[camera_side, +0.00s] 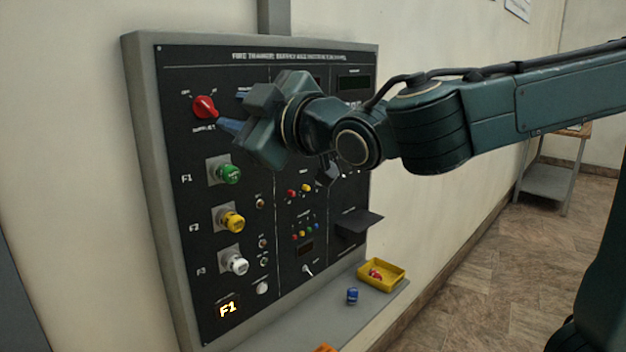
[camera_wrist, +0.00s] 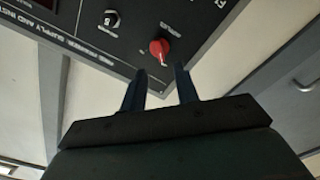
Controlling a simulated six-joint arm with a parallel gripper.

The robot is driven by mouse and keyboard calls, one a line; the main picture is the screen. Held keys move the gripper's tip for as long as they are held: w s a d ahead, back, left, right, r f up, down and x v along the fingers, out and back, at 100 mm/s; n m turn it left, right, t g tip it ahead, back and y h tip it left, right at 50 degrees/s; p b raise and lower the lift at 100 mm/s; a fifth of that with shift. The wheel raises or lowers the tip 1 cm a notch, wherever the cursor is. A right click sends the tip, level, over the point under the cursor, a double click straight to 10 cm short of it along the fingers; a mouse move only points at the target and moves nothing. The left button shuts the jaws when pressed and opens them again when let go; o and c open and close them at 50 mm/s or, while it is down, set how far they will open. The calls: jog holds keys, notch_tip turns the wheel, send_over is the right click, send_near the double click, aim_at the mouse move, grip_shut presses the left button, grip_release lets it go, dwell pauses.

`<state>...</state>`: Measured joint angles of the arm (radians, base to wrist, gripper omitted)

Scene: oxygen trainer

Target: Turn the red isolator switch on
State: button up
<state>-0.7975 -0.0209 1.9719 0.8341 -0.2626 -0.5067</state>
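The red isolator switch (camera_side: 205,106) is a round red knob at the upper left of the dark panel. Small labels stand above it on either side; I cannot tell which one it points to. My gripper (camera_side: 229,127) is just right of and below the knob in the side view, its blue fingers toward the panel. In the wrist view the red switch (camera_wrist: 159,47) shows just beyond the two fingertips (camera_wrist: 160,70), roughly between them. The fingers are apart with nothing held, and they appear clear of the knob.
Green (camera_side: 229,173), yellow (camera_side: 232,220) and white (camera_side: 237,264) knobs line the panel below the switch. A black knob (camera_wrist: 111,18) is near the red one. A dark shelf (camera_side: 358,222) juts from the panel. A yellow tray (camera_side: 381,276) and blue piece (camera_side: 352,296) sit on the ledge.

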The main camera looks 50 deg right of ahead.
aim_at(209, 108)
jog(key=shift+w, duration=3.6)
grip_shut()
